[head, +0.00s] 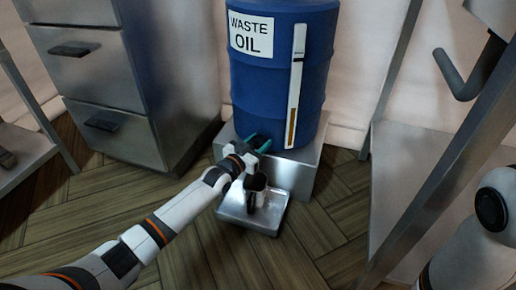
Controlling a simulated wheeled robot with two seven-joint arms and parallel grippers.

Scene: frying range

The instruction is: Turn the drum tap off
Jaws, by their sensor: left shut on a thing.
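The blue drum (270,90), labelled "WASTE OIL", stands on a metal stand. The drum tap (258,141) is a small dark shape low on the drum's front. My left gripper (257,143) reaches it from the lower left and is shut on it, with teal parts showing on either side. The gripper hides most of the tap, so its handle's angle cannot be told.
The metal stand (305,172) holds the drum. A steel drawer cabinet (100,70) is at the left, with a shelf (25,150) at the far left. A steel frame (400,165) rises at the right. The wooden floor in front is clear.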

